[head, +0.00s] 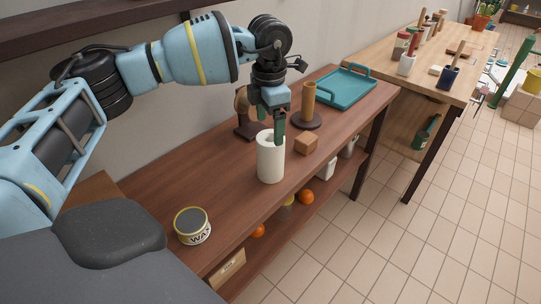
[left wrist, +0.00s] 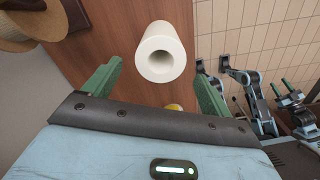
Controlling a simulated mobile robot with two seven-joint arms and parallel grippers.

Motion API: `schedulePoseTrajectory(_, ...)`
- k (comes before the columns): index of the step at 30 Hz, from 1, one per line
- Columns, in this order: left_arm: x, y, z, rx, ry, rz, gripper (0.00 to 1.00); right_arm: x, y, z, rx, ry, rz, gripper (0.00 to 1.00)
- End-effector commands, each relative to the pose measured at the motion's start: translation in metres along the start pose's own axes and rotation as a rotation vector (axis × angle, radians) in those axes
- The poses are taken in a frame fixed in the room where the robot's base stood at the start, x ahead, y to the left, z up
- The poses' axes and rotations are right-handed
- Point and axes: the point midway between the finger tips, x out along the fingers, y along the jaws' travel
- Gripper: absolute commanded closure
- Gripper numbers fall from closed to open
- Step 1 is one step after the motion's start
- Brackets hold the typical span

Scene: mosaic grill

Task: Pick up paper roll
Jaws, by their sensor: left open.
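The white paper roll (head: 270,160) stands upright on the brown wooden shelf table. My left gripper (head: 279,128) is just above and behind its top in the head view, with its green fingers pointing down. In the left wrist view the roll (left wrist: 161,53) shows its open top end, ahead of the two spread green fingers of my left gripper (left wrist: 155,85). Nothing is between the fingers. I cannot tell whether a finger touches the roll. The right gripper is not seen in the head view; an arm with green-tipped parts at the right of the left wrist view is small.
A wax tin (head: 192,226) stands nearer on the table (head: 232,215). A wooden block (head: 306,144), a brown holder with an upright cylinder (head: 308,105) and a teal tray (head: 345,88) stand beyond the roll. Oranges (head: 306,196) lie on the lower shelf. Table space between tin and roll is clear.

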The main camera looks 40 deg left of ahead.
Motion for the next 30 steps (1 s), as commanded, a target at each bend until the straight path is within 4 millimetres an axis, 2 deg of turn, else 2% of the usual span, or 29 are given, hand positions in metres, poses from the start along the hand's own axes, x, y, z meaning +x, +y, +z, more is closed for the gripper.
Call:
schedulePoseTrajectory(3, 0.014, 0.0, -0.001, -0.001, 0.003, -0.001, 0.16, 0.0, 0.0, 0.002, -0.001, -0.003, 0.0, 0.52)
schedulePoseTrajectory(11, 0.024, 0.0, -0.002, 0.0, 0.003, 0.0, 0.16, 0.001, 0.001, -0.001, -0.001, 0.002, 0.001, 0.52)
schedulePoseTrajectory(21, 0.066, -0.001, -0.004, -0.001, 0.001, -0.001, 0.16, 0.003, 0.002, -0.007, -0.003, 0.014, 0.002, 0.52)
schedulePoseTrajectory(30, 0.069, -0.001, -0.003, -0.001, 0.0, 0.0, 0.17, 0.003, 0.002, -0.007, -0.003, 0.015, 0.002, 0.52)
